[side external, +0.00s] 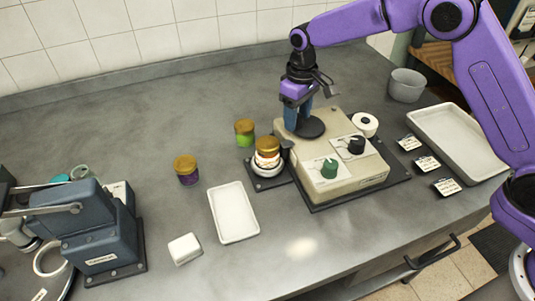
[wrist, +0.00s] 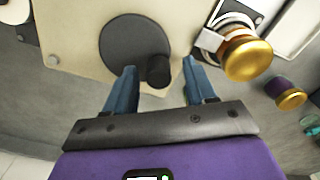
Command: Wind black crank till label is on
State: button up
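The black crank (wrist: 130,45) is a round dark disc with an upright knob (wrist: 158,70) near its edge, on top of the beige labelling machine (side external: 340,185). It also shows in the side view (side external: 311,128). My gripper (wrist: 160,82) has its blue fingers apart, one on each side of the knob, with gaps visible. In the side view my gripper (side external: 303,118) points down over the crank and hides part of it. A gold-lidded jar (side external: 267,146) sits in the round holder at the machine's left, also in the wrist view (wrist: 247,57). A white strip (wrist: 210,40) is beside it.
A green dial (side external: 329,168) and a black dial (side external: 356,146) sit on the machine; a white roll (side external: 365,124) stands behind. Green (side external: 244,133) and purple (side external: 187,170) jars, a white tray (side external: 233,212) and a white block (side external: 185,248) are to the left. A grey tray (side external: 455,140) is right.

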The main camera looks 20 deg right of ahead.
jog(key=shift+r, duration=4.05)
jog(key=shift+s, duration=0.1)
jog(key=shift+s+d+r, duration=0.1)
jog(key=shift+s+r, duration=0.05)
jog(key=shift+s, duration=0.15)
jog(key=s+d+n, duration=0.2)
jog(key=s+d, duration=0.4)
jog(key=s, duration=0.6)
jog(key=s+d+n, duration=0.2)
jog(key=s+d, duration=0.5)
jog(key=s, duration=0.6)
jog(key=s+d+n, duration=0.2)
jog(key=s+d, duration=0.5)
jog(key=s, duration=0.5)
jog(key=shift+s+n, duration=0.2)
jog(key=shift+n, duration=0.1)
